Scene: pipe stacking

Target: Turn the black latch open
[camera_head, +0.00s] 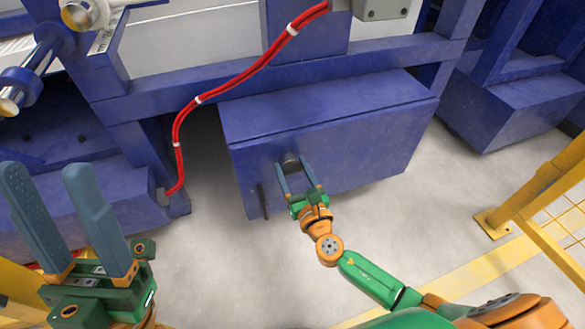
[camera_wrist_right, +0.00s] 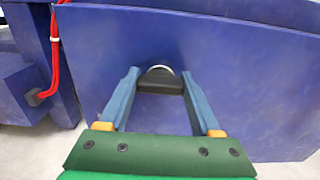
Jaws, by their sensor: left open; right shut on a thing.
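The black latch (camera_head: 290,160) is on the front face of a blue box (camera_head: 350,150). In the right wrist view, the latch (camera_wrist_right: 160,80) is a dark rounded piece with a light rim behind its top. My right gripper (camera_head: 293,167) reaches the box face with one finger at each side of the latch and is shut on it. In the right wrist view, my right gripper's fingertips (camera_wrist_right: 160,74) sit at the latch's left and right ends. My left gripper (camera_head: 47,168) is open and empty at the lower left, away from the box.
A dark upright bar (camera_head: 262,200) is at the box's left edge. A red cable (camera_head: 220,90) runs down the blue frame left of the box. A yellow barrier (camera_head: 540,195) stands at the right. The pale floor (camera_head: 430,215) in front is clear.

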